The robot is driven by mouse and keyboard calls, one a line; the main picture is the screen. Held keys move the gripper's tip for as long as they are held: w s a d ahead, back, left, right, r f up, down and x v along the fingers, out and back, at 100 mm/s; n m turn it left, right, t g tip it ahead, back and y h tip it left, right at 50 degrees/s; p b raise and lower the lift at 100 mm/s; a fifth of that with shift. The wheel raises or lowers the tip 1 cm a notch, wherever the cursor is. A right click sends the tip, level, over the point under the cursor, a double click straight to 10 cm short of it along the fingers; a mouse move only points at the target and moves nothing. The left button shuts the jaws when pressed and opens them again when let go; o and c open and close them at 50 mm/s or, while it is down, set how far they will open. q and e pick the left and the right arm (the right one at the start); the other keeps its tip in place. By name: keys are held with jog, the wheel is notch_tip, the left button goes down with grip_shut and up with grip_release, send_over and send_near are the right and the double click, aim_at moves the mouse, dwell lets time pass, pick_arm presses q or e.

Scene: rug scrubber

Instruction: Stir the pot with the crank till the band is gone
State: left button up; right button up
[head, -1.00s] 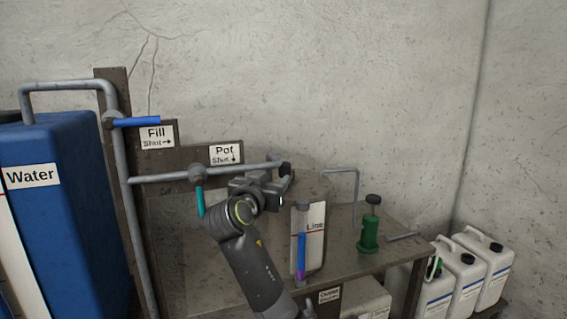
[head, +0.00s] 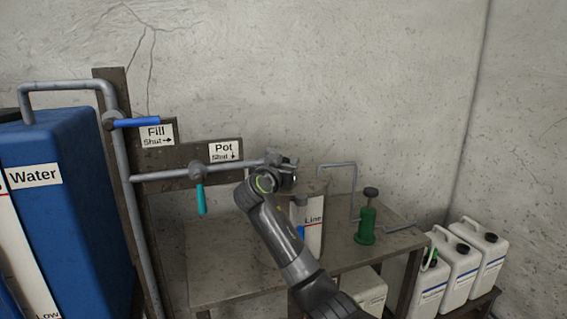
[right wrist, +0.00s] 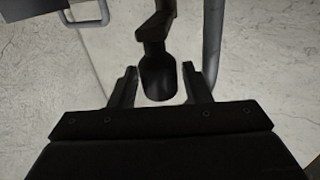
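A dark spout-like part (right wrist: 158,76) shows between and beyond the fingertips, apart from both. No coloured band can be made out now. I cannot pick out the crank for sure. My left gripper is not in view.
A bent grey rod (head: 354,190) and a green pump-like piece (head: 366,226) stand on the bench (head: 220,277). The teal valve handle (head: 200,199) hangs down; the blue handle (head: 138,122) lies level. White jugs (head: 460,265) stand at right, a blue water tank (head: 65,215) at left.

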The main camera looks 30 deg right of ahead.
grip_shut()
